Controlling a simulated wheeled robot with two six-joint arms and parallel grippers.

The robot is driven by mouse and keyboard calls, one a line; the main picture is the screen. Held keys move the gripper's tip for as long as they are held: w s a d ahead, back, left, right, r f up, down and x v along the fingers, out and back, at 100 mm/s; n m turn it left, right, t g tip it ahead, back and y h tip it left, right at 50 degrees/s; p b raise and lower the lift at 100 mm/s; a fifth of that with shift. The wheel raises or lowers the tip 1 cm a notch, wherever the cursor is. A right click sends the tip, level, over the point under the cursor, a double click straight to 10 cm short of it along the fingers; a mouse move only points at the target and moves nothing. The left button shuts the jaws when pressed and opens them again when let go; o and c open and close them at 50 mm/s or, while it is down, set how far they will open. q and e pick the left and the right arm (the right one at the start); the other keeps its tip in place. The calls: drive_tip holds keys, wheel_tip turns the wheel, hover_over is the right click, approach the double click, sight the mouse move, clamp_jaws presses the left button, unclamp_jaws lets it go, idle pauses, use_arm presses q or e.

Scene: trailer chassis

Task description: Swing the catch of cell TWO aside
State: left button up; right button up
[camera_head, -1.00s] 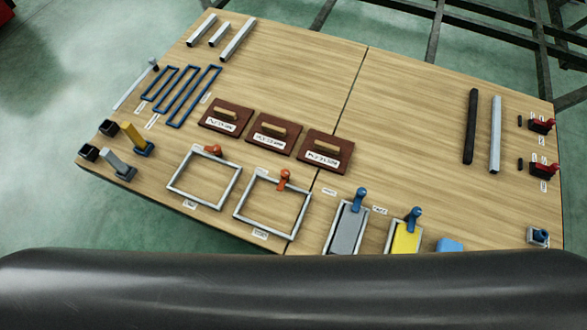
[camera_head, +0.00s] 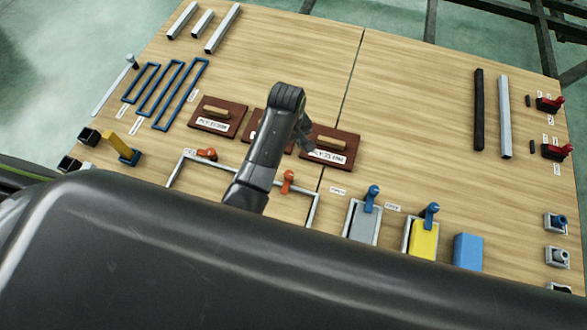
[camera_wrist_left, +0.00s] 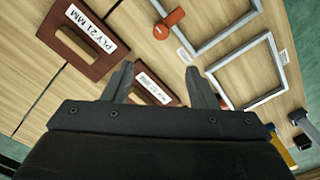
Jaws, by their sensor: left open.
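Two blue-lever catches stand on open-topped bays, one (camera_head: 372,196) at the bay with a grey block (camera_head: 361,224), the other (camera_head: 431,213) at the bay with a yellow block (camera_head: 424,240). Two orange-lever catches, one left (camera_head: 206,154) and one right (camera_head: 287,181), stand at the pale square frames. The right orange catch (camera_wrist_left: 170,22) also shows in the left wrist view. The labels are too small to read, so I cannot tell which is cell TWO. My left gripper (camera_head: 306,138) is over the brown plates; its jaws (camera_wrist_left: 160,78) are open and empty. My right gripper is not seen.
Brown handled plates (camera_head: 218,117) lie below my left gripper, one marked PLY 21 MM (camera_wrist_left: 85,38) in the wrist view. A blue block (camera_head: 468,252) stands right of the yellow one. Bars (camera_head: 505,118) lie at right. The wooden board's right middle (camera_head: 415,120) is clear.

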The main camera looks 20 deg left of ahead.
use_arm(q)
drive_tip(key=b, duration=0.3)
hover_over(289, 174)
wheel_tip(289, 174, down, 10)
drive_tip(key=shift+f, duration=0.2)
wheel_tip(289, 174, down, 6)
drive_tip(key=shift+r+b, duration=0.25)
drive_tip(key=shift+b, duration=0.35)
drive_tip(key=shift+f, duration=0.6)
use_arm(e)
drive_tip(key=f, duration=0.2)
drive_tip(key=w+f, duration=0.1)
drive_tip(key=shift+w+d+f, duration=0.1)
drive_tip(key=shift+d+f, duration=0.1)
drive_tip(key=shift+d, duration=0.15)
use_arm(q)
drive_tip(key=c, duration=1)
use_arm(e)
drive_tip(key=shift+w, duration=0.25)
